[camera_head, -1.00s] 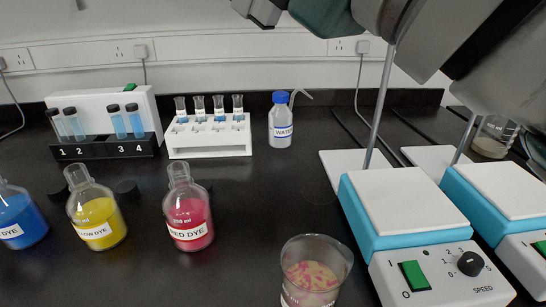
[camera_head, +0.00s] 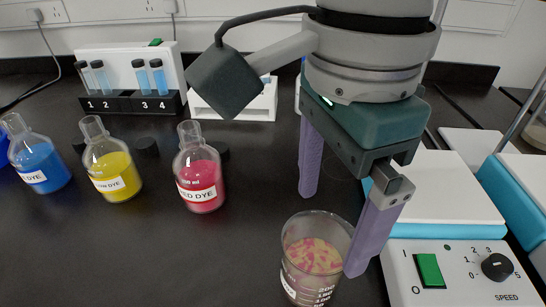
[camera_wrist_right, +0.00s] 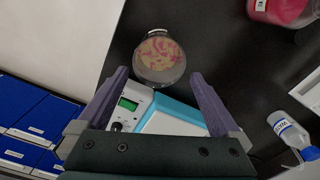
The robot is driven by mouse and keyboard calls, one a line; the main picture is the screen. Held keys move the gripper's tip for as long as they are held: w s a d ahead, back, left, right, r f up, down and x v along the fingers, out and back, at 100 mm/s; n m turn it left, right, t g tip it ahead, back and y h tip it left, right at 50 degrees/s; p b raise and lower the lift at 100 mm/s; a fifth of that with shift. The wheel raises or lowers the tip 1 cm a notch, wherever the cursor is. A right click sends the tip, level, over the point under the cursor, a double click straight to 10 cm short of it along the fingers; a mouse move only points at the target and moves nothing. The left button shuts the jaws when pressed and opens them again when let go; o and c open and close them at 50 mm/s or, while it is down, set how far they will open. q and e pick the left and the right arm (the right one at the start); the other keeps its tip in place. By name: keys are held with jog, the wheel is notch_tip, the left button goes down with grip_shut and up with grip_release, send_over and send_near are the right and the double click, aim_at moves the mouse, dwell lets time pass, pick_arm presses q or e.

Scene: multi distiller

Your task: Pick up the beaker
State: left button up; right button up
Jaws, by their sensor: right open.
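The beaker (camera_head: 311,260) is clear glass, with a pink and yellow speckled content. It stands upright on the black bench, left of the stirrer's control panel. It also shows in the right wrist view (camera_wrist_right: 160,60), just ahead of the fingertips. My right gripper (camera_head: 332,233) is open and empty, with purple fingers pointing down. In the head view one finger is behind the beaker and the other overlaps its right rim; I cannot tell whether it touches. In the right wrist view the fingers (camera_wrist_right: 160,76) spread wider than the beaker. My left gripper is not in view.
A blue and white stirrer (camera_head: 440,210) stands close on the right, with another beside it. Red (camera_head: 200,180), yellow (camera_head: 112,172) and blue (camera_head: 38,163) dye bottles stand to the left. Tube racks stand behind. A second beaker (camera_head: 538,132) is at the right edge.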

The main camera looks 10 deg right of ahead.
send_over(312, 259)
jog(key=s+a, duration=0.1)
jog(key=s, duration=0.2)
jog(key=f, duration=0.8)
jog(key=shift+w+a, duration=0.2)
jog(key=c, duration=1.5)
